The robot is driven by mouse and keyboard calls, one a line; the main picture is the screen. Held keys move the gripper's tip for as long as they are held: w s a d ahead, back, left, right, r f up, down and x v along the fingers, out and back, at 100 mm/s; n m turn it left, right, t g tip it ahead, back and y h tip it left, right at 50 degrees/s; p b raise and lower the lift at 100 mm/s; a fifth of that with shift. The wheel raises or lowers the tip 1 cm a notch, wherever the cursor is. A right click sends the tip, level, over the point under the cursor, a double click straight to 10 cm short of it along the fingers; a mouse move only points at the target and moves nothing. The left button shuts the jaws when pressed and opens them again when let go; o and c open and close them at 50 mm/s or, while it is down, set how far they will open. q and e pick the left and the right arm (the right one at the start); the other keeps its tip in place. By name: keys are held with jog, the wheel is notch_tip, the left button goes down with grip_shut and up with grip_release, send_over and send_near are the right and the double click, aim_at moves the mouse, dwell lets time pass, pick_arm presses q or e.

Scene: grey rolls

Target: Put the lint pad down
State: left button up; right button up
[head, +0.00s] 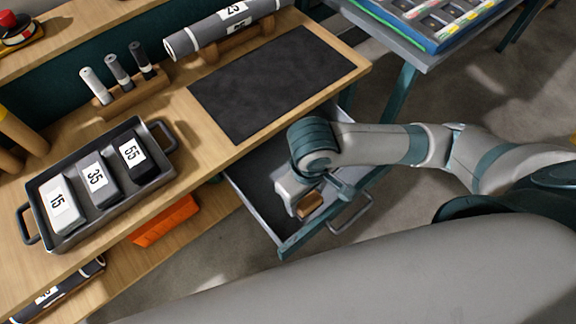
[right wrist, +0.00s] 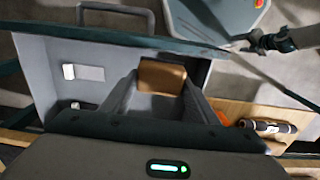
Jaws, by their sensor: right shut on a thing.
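The lint pad, a small brown block (head: 311,207), is in my right gripper (head: 301,200), inside the outline of the open drawer (head: 252,183) near its front. In the right wrist view the brown pad (right wrist: 162,76) sits between the two grey fingers (right wrist: 160,92), which are shut on it. The drawer's grey floor (right wrist: 108,57) lies beyond. I cannot tell whether the pad touches the drawer floor. Part of the drawer is hidden by my right arm. My left gripper is not in view.
The drawer has a teal front (head: 296,240) and a bar handle (head: 350,213). Above it, the wooden bench carries a bare dark mat (head: 272,85), a tray (head: 158,178) of numbered blocks and a large grey roll (head: 218,28). An orange bin (head: 163,221) stands below.

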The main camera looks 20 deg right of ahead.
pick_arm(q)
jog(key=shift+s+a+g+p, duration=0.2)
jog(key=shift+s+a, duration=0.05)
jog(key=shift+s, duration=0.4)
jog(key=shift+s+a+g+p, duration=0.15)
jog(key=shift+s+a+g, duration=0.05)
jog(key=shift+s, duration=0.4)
pick_arm(e)
jog(key=w+f, duration=0.2)
jog(key=w, duration=0.1)
jog(key=w+a+f, duration=0.1)
jog(key=w+f, duration=0.1)
jog(key=w, duration=0.2)
jog(key=w+a+f, duration=0.1)
jog(key=w+f, duration=0.1)
jog(key=w, duration=0.2)
jog(key=shift+f, duration=0.35)
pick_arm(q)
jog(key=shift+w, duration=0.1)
pick_arm(e)
jog(key=shift+f, duration=0.1)
